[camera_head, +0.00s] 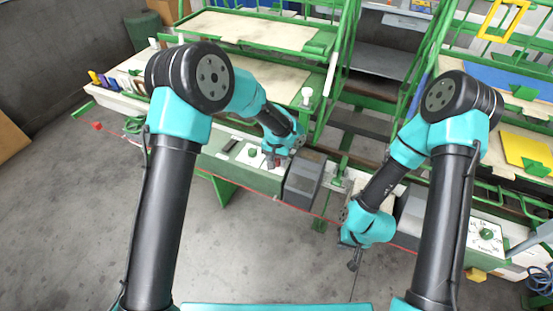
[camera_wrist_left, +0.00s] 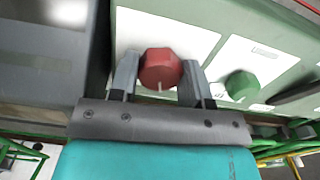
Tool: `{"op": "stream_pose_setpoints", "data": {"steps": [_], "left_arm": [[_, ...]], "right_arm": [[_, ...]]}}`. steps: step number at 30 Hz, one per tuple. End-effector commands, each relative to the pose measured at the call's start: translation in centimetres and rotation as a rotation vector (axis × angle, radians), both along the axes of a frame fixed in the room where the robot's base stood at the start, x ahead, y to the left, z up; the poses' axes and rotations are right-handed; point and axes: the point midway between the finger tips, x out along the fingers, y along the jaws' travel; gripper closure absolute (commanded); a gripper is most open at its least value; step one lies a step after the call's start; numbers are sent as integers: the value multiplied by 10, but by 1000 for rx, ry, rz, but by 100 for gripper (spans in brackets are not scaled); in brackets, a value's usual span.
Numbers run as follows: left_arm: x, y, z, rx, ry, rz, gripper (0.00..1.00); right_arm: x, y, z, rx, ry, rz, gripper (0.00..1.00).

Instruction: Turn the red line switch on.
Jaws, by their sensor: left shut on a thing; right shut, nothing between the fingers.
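The red line switch (camera_wrist_left: 160,69) is a faceted red knob on a white plate, with a small pale mark on its near edge. In the left wrist view my left gripper (camera_wrist_left: 158,80) has its two grey fingers on either side of the knob, shut on it. In the head view my left gripper (camera_head: 273,160) is at the green control box (camera_head: 262,180), and the red knob is mostly hidden by it. My right gripper (camera_head: 354,264) is shut and empty, hanging low in front of the bench.
A green knob (camera_wrist_left: 241,84) sits on a white plate beside the red one. A grey box (camera_head: 303,182) stands right of the control box. Another green knob (camera_head: 487,234) is on a white dial at the right. The floor in front is clear.

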Motion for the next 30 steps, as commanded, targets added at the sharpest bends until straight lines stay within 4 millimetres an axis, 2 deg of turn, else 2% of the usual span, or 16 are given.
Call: {"op": "stream_pose_setpoints", "data": {"steps": [30], "left_arm": [[2,1,0,0,-1,-934,80]], "right_arm": [[0,0,0,0,0,0,100]]}}
